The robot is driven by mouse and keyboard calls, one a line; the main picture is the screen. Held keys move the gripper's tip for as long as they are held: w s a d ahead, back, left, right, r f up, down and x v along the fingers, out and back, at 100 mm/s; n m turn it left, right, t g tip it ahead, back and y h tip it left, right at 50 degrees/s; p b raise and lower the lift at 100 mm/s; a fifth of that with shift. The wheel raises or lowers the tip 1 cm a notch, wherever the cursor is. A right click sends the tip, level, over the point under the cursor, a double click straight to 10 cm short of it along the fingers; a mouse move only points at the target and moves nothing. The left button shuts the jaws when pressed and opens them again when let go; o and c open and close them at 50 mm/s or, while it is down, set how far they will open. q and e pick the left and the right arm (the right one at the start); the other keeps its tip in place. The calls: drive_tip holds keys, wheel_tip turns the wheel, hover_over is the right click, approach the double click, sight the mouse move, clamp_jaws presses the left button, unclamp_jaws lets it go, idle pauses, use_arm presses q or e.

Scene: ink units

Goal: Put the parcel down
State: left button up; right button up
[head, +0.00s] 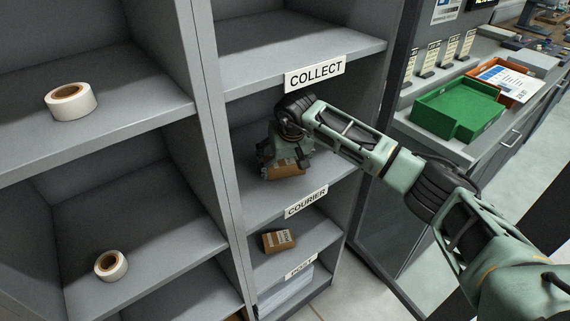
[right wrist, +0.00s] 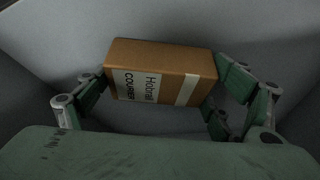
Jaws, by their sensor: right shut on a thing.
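A small brown cardboard parcel (head: 286,170) is inside the shelf bay between the COLLECT sign (head: 315,75) and the COURIER sign (head: 306,203). In the right wrist view the parcel (right wrist: 165,68) shows a white label with the word COURIER and a pale strip of tape. My right gripper (head: 284,160) reaches into the bay from the right and is shut on the parcel, with fingers at both its ends. The parcel is low over the shelf board (head: 262,205); I cannot tell whether it touches. My left gripper is not in view.
Another brown parcel (head: 278,240) lies in the bay below, above the POST sign (head: 301,267). White tape rolls stand on the left shelves, one higher (head: 72,113) and one lower (head: 111,277). A green tray (head: 457,137) sits on the right counter. Upright panels flank the bay.

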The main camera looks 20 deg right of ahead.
sight(286, 162)
drive_tip(key=shift+r, duration=0.1)
drive_tip(key=o, duration=1.2)
drive_tip(key=shift+s+r, duration=0.1)
drive_tip(key=shift+r, duration=0.3)
drive_tip(key=shift+s+r+b, duration=0.3)
drive_tip(key=shift+s+r, duration=0.5)
drive_tip(key=shift+r, duration=0.1)
drive_tip(key=s+b, duration=0.1)
drive_tip(key=s, duration=1)
drive_tip(key=shift+s+a+b, duration=0.2)
drive_tip(key=shift+a+b, duration=0.05)
drive_tip(key=shift+b, duration=0.15)
